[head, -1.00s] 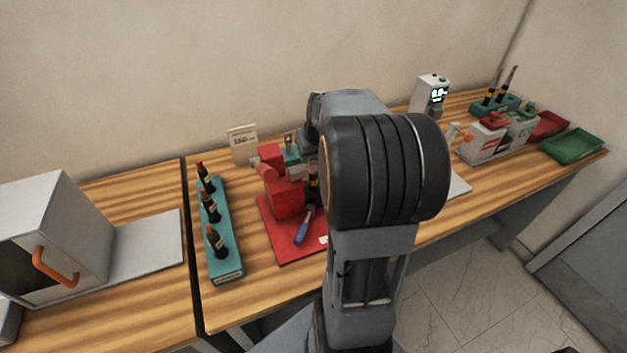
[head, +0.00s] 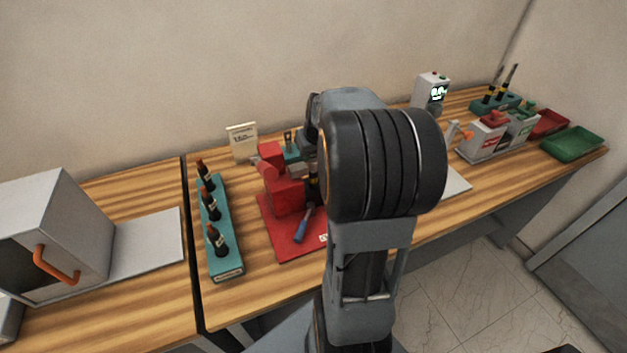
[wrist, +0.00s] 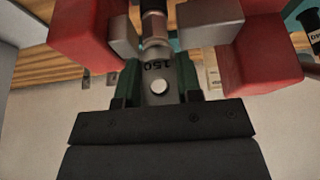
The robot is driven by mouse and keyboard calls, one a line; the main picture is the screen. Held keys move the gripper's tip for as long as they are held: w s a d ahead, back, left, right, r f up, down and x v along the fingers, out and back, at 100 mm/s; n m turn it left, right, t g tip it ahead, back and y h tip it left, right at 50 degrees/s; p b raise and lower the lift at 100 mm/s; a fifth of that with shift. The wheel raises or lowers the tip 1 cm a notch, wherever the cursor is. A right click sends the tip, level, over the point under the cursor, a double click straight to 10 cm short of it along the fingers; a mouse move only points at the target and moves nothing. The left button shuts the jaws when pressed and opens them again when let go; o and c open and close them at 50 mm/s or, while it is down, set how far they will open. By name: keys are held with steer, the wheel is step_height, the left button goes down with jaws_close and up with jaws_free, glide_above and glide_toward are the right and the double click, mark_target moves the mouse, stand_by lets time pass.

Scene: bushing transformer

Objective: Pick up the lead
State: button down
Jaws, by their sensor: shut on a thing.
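I cannot tell if this piece is the lead. Beyond it, a dark cylinder with a coppery collar (wrist: 154,22) sits between the grey jaws of a red vise (wrist: 80,38). The red vise (head: 287,193) also shows in the head view, on a red mat (head: 272,238). My arm hides my gripper there.
A blue-handled tool (head: 301,230) lies on the mat. A teal rack (head: 228,258) with three dark bushings stands left. To the right are a meter (head: 432,92), a rack with black-and-yellow rods (head: 497,103), a labelled grey unit (head: 487,138) and a green tray (head: 572,143).

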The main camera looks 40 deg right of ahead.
steer(key=shift+r, duration=0.15)
step_height(320, 180, up, 35)
steer(key=p, duration=0.7)
stand_by(0.9)
stand_by(0.3)
